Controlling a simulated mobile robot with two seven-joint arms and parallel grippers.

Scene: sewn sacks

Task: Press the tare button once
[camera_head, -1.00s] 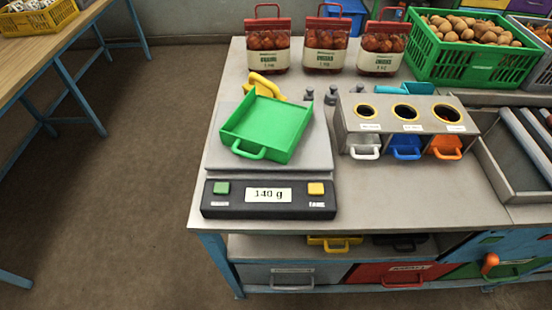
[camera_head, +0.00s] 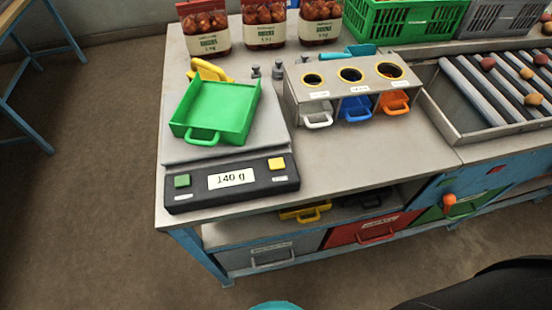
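The black scale (camera_head: 205,196) stands at the left front of the grey bench, with its display (camera_head: 231,179) reading 140 g. A green button (camera_head: 182,181) is left of the display and a yellow button (camera_head: 276,164) is right of it. The label under the yellow button is too blurred here to read surely; a second earlier it looked like "TARE". An empty green tray (camera_head: 216,107) with a front handle rests on the scale's grey plate (camera_head: 272,130).
A dispenser (camera_head: 322,104) with three round openings and white, blue and orange handles stands right of the scale. Behind are filled sacks (camera_head: 264,27), a yellow scoop (camera_head: 209,69) and small weights (camera_head: 278,70). A roller tray (camera_head: 478,93) is at right. Open floor lies in front.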

